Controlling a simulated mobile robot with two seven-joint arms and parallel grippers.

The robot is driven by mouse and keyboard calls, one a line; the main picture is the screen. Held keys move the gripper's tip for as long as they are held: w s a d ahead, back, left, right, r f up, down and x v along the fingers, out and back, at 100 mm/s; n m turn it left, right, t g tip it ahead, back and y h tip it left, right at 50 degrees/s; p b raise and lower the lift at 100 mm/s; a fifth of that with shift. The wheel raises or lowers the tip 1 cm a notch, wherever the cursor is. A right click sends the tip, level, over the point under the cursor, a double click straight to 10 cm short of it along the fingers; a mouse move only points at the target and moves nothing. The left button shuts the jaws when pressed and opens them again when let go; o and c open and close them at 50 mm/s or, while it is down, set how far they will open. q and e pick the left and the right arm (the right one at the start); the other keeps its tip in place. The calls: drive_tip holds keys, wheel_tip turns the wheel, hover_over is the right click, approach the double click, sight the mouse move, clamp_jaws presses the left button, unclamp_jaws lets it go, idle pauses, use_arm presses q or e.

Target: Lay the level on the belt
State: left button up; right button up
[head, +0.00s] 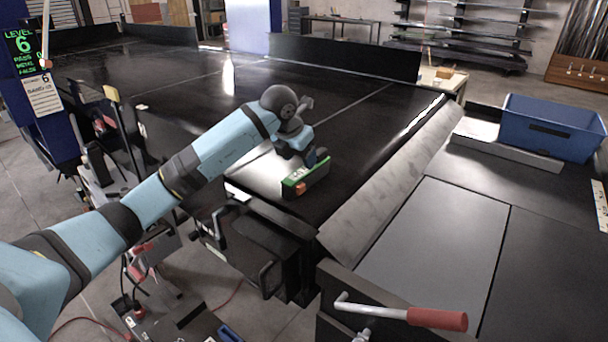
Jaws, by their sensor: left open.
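The level is a short green and black bar with an orange end (306,177). It is on the black belt (345,140) near its front edge, just left of the sloped grey plate. My left gripper (302,163) is directly over the level, pointing down, with its fingers close to the level's top. The fingers are small and partly hidden behind the level and the wrist. The gripper is open; I cannot tell if a finger still touches the level. My right gripper is not in view.
A sloped grey plate (395,178) borders the belt on the right. Beyond it are a flat grey panel (434,245), a blue bin (550,127) and a red-handled crank (436,319). A low black guard (345,58) stands at the back. The belt around the level is clear.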

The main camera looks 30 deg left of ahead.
use_arm(q)
drive_tip(key=b+v, duration=0.1)
drive_tip(key=v, duration=0.3)
drive_tip(key=shift+r, duration=0.1)
drive_tip(key=shift+s+r, duration=0.2)
drive_tip(key=shift+r, duration=0.25)
